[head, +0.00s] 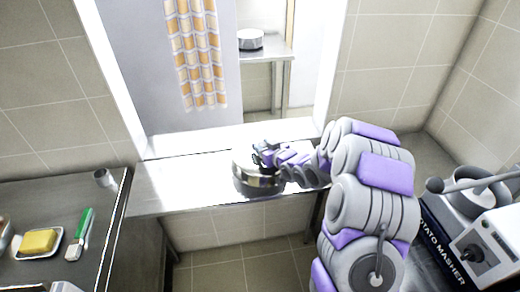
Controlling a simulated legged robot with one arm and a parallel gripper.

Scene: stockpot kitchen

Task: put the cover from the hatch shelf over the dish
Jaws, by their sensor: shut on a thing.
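A round, shiny metal cover (256,183) is at the hatch shelf (160,188), near its middle. My gripper (265,156) is at the top of the cover, shut on it, coming in from the right. I cannot tell whether the cover rests on the shelf or hangs just above it. The fingertips are small and partly hidden. A small pale dish (25,254) with a yellow block (40,241) on it sits uncovered on the steel counter at the left.
A potato masher machine (480,250) stands at the right. Beyond the hatch are a hanging checked cloth (196,55) and a table with a round pot (250,40).

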